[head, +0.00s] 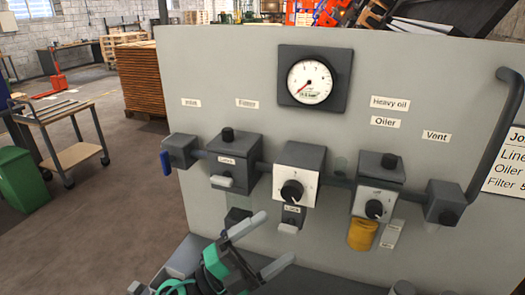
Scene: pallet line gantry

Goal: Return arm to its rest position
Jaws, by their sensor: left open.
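My left gripper (277,237) is at the bottom centre of the head view. Its two grey fingers are spread apart with nothing between them, pointing up and right toward the panel. It is below the dial block (299,176) and its lock tab (292,217); I cannot tell how far in front of the panel it is. The green and black wrist shows behind the fingers; most of the arm is out of frame. My right gripper does not show.
The grey panel (220,70) carries a round gauge (310,81), a blue-handled inlet block (179,150), an oiler block (378,175) with an amber bowl (362,234), and a vent block (445,203). A dark ledge (325,284) lies below. A cart (70,155) and green bin (22,180) stand left.

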